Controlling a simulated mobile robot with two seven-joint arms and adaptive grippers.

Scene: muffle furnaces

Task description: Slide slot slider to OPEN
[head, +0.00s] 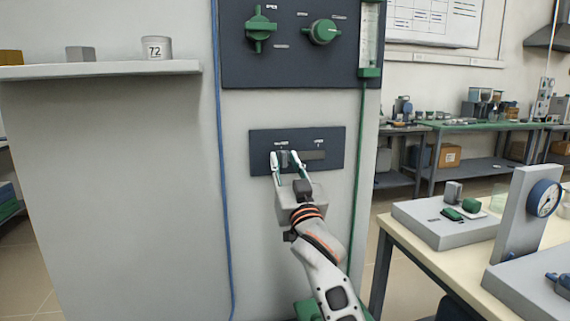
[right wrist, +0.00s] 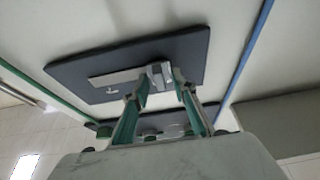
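The dark slot panel (head: 338,137) is on the pale front wall in the head view. Its slot (head: 314,155) runs sideways, with small white labels above it at left and right that are too small to read surely. The grey slider knob (head: 284,159) stands at the left end of the slot. My right gripper (head: 284,154) reaches up to it, one finger on each side of the knob. In the right wrist view the knob (right wrist: 160,74) sits between the fingertips; the fingers are apart, and I cannot tell whether they touch it. My left gripper is out of view.
Above is a dark panel (head: 290,70) with green valve handles. A blue line (head: 222,200) and a green line (head: 357,190) run down the wall on either side. A shelf (head: 100,70) juts out at left. A table with instruments (head: 400,240) stands at right.

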